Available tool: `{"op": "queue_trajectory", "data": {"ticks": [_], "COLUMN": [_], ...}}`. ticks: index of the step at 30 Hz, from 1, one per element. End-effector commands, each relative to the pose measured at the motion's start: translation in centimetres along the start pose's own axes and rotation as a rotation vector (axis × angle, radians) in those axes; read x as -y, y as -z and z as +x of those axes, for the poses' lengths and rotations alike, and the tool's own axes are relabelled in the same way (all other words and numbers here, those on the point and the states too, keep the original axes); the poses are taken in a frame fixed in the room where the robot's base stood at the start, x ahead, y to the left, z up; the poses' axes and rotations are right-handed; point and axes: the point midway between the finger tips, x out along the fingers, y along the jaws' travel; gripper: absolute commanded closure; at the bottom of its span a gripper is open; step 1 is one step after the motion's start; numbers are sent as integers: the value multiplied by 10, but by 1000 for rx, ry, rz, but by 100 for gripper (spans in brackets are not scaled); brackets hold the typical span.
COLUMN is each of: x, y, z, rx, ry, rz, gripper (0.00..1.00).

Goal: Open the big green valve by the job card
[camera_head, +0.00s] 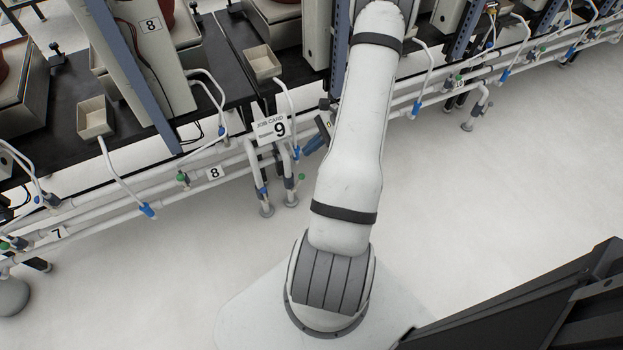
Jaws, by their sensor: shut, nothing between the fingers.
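The job card (271,129) is a white sign reading Station 9, standing at the front edge of the bench and pipes. Just below and right of it, a small-looking green valve knob (301,177) shows beside white vertical pipes with blue fittings. I cannot tell the valve's setting. My gripper (316,143) seems to be the dark and blue part showing left of my arm, up and right of the green knob and apart from it. It looks shut and empty. My arm hides part of it.
White pipes (215,160) run along the bench front, with blue and green fittings and number tags 7, 8 and 10. The pale floor (480,190) at right is clear. A dark panel fills the lower right.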

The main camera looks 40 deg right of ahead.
Motion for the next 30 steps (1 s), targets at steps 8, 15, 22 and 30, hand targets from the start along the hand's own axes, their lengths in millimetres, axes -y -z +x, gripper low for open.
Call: {"op": "queue_trajectory", "data": {"ticks": [8, 15, 22, 30], "x": [-22, -45, -46, -21], "y": [142, 208, 220, 213], "z": [19, 37, 49, 94], "rx": [221, 346, 374, 372], "ry": [263, 407, 437, 430], "rz": [478, 712, 761, 756], "gripper": [100, 100, 100, 100]}}
